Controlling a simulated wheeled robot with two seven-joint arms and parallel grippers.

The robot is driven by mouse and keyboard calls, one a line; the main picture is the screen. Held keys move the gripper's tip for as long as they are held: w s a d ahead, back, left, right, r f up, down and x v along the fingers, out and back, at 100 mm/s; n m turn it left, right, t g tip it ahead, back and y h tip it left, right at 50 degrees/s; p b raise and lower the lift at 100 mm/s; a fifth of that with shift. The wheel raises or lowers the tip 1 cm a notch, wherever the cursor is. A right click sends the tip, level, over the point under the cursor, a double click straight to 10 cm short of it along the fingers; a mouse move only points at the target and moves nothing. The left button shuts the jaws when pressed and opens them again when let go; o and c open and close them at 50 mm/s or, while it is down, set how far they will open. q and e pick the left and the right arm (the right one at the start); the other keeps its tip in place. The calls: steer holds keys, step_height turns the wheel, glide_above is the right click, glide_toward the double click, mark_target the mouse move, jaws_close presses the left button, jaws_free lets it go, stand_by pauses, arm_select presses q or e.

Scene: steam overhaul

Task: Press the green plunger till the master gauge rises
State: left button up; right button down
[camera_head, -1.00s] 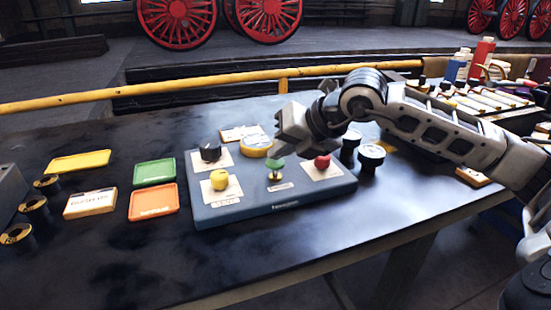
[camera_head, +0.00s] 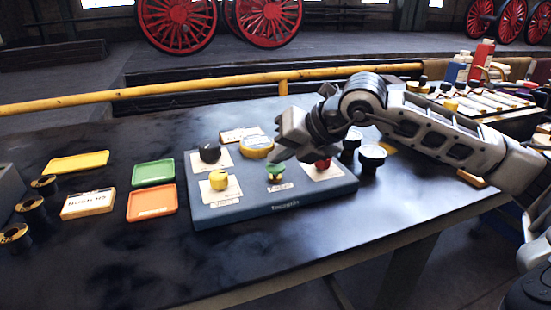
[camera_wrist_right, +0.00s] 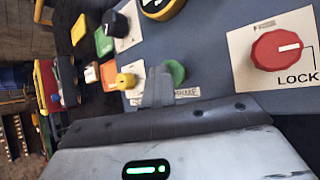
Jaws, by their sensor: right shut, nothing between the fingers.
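The green plunger (camera_head: 275,171) stands on the front middle of a blue-grey panel (camera_head: 265,209). It also shows in the wrist view (camera_wrist_right: 177,71), right beside the fingertips. My right gripper (camera_head: 277,157) is shut and empty, pointing down at the plunger from just behind it; its fingers (camera_wrist_right: 158,88) show in the wrist view. I cannot tell whether they touch the plunger. A round yellow-rimmed gauge (camera_head: 257,146) sits at the panel's back; its reading is too small to make out. My left gripper is not in view.
On the panel are a yellow knob (camera_head: 219,181), a black knob (camera_head: 210,153) and a red knob (camera_wrist_right: 277,50) marked LOCK, partly hidden by my gripper in the head view. Coloured trays (camera_head: 153,202) lie left. Dark cylinders (camera_head: 371,157) stand right.

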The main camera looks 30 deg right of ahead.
mark_target(281, 167)
steer(key=shift+s+f, duration=0.1)
steer(key=shift+f, duration=0.35)
steer(key=shift+r+p, duration=0.85)
steer(key=shift+r, duration=1)
steer(key=shift+r, duration=0.1)
step_height(281, 167, up, 5)
steer(key=p, duration=0.3)
steer(key=shift+p, duration=0.3)
